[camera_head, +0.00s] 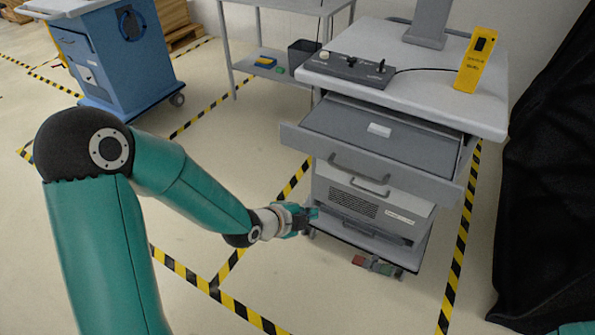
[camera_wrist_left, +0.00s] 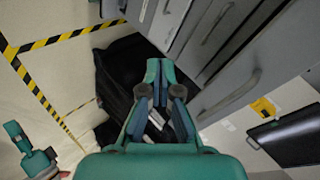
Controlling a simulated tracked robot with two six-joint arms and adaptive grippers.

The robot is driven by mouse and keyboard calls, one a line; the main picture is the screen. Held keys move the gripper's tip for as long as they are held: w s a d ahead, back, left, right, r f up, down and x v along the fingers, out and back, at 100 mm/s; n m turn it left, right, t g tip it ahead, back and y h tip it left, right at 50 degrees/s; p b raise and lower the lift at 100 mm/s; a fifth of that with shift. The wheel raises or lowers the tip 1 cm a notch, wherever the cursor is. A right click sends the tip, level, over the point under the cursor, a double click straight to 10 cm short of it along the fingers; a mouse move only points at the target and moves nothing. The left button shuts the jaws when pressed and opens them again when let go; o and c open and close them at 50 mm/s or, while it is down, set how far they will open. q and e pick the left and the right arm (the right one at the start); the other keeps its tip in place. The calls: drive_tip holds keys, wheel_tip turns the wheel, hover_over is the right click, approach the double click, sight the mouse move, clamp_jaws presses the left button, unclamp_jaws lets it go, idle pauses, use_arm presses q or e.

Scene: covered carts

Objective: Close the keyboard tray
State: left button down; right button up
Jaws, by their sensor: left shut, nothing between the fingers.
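The keyboard tray (camera_head: 400,127) is a grey drawer under the cart's top. It is pulled out toward me, with its dark inside and a white label showing. Its grey front (camera_head: 370,159) has a bar handle. My left gripper (camera_head: 307,214) is shut and empty. It is lower than the tray, beside the cart's lower left part, and apart from the tray front. In the left wrist view, the same gripper (camera_wrist_left: 158,68) points toward grey fronts with bar handles. Only a bit of teal at the head view's bottom right corner seems to be my right arm.
On the cart's top (camera_head: 430,95) are a dark control box (camera_head: 345,68) and a yellow device (camera_head: 476,60). A blue cart (camera_head: 125,60) stands at the back left. A black cover (camera_head: 545,170) hangs at the right. The floor left of the cart is clear.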

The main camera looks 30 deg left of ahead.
use_arm(q)
drive_tip(key=w+a+r+m+t+y+b, duration=0.15)
drive_tip(key=a+r+t+b, duration=0.3)
drive_tip(key=b, duration=0.45)
drive_tip(key=t+y+b, duration=0.1)
drive_tip(key=t+b, duration=0.3)
drive_tip(key=b, duration=0.7)
approach(303, 143)
drive_tip(key=shift+m+g, duration=0.25)
drive_tip(key=shift+m, duration=0.1)
drive_tip(key=w, duration=0.7)
drive_tip(key=shift+w+d+r, duration=0.1)
drive_tip(key=shift+d+r, duration=0.05)
drive_tip(key=shift+d, duration=0.05)
use_arm(e)
wheel_tip(303, 143, down, 23)
use_arm(q)
drive_tip(key=shift+a, duration=0.1)
use_arm(e)
drive_tip(key=shift+f, duration=0.1)
